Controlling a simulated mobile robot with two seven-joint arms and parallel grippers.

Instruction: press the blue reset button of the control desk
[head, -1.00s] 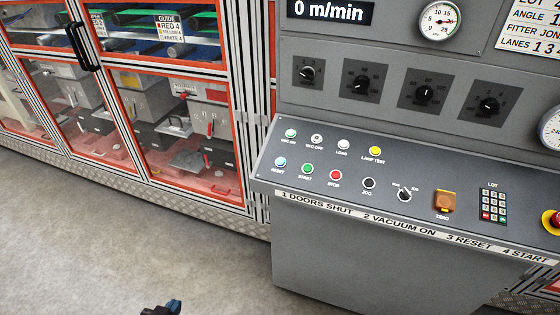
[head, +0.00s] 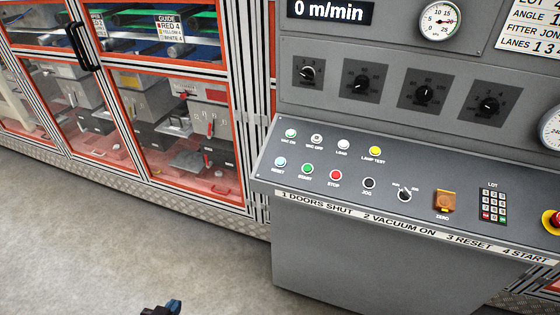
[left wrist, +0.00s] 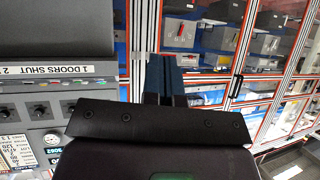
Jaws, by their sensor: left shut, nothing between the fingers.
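The blue reset button (head: 280,162) is a small pale-blue cap at the left end of the lower button row on the sloping control desk (head: 330,215). The RESET label shows below it, and a green start button (head: 307,169) is to its right. My left gripper (head: 164,308) shows only as a dark and blue tip at the bottom edge of the head view, below and left of the desk, well apart from the button. In the left wrist view the fingers (left wrist: 162,75) are together with nothing between them. My right gripper is not in view.
A red stop button (head: 335,175), black jog button (head: 368,183) and orange zero cover (head: 445,201) follow along the row. White and yellow lamps sit above. A framed glass-door machine (head: 180,130) stands behind left. The grey floor (head: 100,230) left of the desk is clear.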

